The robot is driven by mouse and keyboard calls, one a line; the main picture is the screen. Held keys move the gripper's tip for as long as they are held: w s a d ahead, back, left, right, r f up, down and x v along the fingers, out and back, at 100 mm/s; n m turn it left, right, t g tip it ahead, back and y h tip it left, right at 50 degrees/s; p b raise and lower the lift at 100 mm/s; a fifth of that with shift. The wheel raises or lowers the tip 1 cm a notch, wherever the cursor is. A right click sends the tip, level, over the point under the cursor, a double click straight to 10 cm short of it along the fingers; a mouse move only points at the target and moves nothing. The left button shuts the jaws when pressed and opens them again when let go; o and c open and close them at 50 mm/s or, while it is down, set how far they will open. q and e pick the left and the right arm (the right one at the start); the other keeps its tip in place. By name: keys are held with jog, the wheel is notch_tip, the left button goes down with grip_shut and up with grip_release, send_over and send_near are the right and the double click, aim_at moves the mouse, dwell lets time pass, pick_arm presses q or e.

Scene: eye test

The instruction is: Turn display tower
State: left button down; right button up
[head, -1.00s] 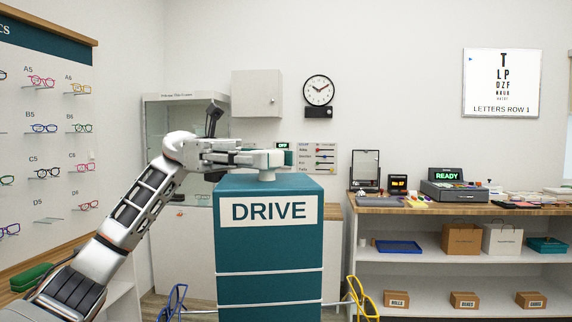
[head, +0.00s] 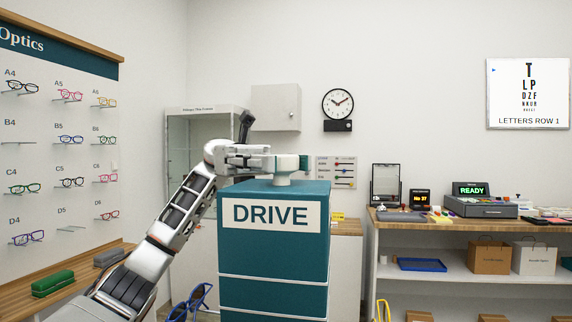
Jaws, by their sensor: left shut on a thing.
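The display tower (head: 274,258) is a teal box with a white sign reading DRIVE on the face toward me. It stands upright in the middle of the head view, and its lower part is cut off. A handle with a teal end (head: 304,163) sits on a pale post on its top. My left gripper (head: 268,162) comes in from the left and is shut on this handle, just above the tower's top. The fingers partly hide the handle. Blue glasses (head: 190,302) stick out at the tower's left side, and yellow glasses (head: 382,311) at its right. My right gripper is not in view.
A glass cabinet (head: 188,150) stands behind my arm. A shelf counter (head: 480,240) with a READY device (head: 470,200) is at the right.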

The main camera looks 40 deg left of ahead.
aim_at(258, 180)
pick_arm(q)
jog(key=c, duration=1.4)
grip_release()
jog(key=shift+o, duration=0.2)
jog(key=shift+v, duration=3.75)
jog(key=shift+r, duration=0.1)
jog(key=shift+s, duration=0.1)
